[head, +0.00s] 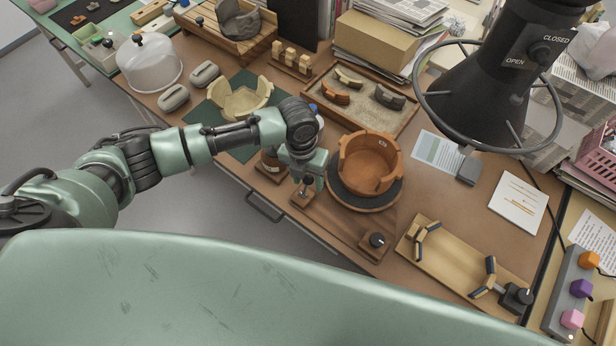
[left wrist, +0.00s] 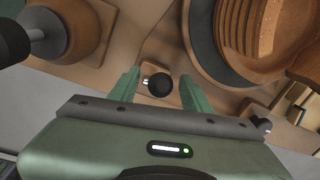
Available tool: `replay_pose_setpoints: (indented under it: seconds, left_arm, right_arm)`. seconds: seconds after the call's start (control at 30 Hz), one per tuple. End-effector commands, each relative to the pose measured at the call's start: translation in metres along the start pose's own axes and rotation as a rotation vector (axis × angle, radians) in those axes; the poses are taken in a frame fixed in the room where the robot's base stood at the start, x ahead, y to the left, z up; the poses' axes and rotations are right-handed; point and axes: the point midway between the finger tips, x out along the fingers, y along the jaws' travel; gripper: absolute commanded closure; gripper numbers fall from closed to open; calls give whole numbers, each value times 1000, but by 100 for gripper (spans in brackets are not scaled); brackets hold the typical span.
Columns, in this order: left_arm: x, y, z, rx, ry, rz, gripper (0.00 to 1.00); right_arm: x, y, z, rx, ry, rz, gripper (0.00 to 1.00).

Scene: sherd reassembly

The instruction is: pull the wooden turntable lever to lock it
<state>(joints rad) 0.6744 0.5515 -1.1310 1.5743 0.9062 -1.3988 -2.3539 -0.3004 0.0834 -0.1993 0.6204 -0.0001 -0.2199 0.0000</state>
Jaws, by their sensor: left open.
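The wooden turntable (head: 395,203) has a dark round top and carries a reddish-brown, broken-rimmed pot (head: 372,160). The turntable's dark disc (left wrist: 203,50) also shows in the left wrist view. A lever with a round black knob (left wrist: 160,85) stands at the turntable's near-left side. My left gripper (head: 306,186) is over this lever, its fingers pointing down. In the left wrist view the gripper (left wrist: 158,75) is open, with the knob between its two green fingers and gaps on both sides. The lever is mostly hidden by the gripper in the head view. My right gripper is not in view.
A black dial (head: 376,240) sits on the turntable base's near end. A wooden clamp board (head: 455,262) lies to the right. A sherd tray (head: 335,118) is behind.

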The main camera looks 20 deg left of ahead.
Motion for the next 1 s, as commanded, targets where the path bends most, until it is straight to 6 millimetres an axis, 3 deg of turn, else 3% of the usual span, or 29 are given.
replay_pose_setpoints:
  seconds: [0.2, 0.37, 1.0]
  left_arm:
    - [0, 0, 0, 0, 0, 0, 55]
    - [0, 0, 0, 0, 0, 0, 99]
    - [0, 0, 0, -1, 0, 1, 100]
  right_arm:
    - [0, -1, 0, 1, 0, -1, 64]
    - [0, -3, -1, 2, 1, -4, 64]
    - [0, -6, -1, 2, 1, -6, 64]
